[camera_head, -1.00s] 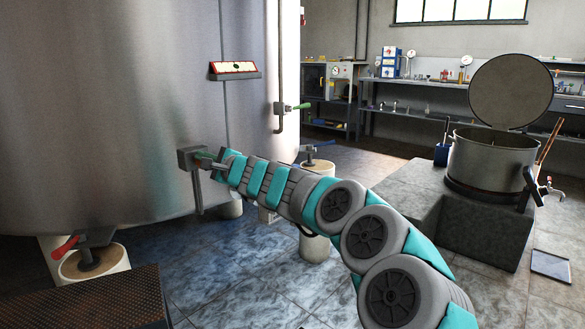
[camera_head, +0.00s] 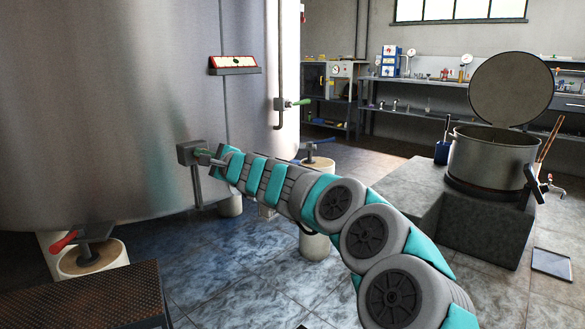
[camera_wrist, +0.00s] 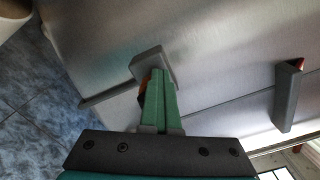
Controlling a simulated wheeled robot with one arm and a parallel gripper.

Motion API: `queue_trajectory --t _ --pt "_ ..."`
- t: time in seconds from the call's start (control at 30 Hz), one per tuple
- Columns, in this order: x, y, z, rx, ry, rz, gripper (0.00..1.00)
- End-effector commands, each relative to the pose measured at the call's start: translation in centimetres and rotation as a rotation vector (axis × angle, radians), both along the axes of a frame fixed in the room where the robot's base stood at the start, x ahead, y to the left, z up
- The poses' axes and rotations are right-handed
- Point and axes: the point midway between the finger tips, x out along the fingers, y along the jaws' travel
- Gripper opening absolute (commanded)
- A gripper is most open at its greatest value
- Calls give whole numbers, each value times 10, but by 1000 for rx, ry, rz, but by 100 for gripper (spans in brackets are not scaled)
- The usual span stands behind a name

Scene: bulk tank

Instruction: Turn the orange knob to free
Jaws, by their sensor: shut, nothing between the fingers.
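An orange-brown piece, likely the orange knob (camera_wrist: 144,84), shows in the wrist view as a narrow strip. The rest of it is hidden behind my fingers. It sits in front of a grey block (camera_wrist: 152,62) on the steel tank wall. My gripper (camera_wrist: 160,82) has green fingers, shut together and empty, with their tips against or very close to the block and knob. I cannot tell whether they touch. In the head view my gripper (camera_head: 203,152) is at the grey block (camera_head: 187,153), low on the tank. The knob's setting cannot be read.
The tank (camera_head: 110,100) fills the left. A red lever (camera_head: 64,242) is low left. A perforated platform (camera_head: 90,300) stands in front. A lidded pot (camera_head: 490,160) is right.

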Motion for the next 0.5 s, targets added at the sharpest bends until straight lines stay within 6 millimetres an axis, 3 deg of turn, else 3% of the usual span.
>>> queue_trajectory --t 0.5 --pt "-2 2 -9 -2 1 -2 0"
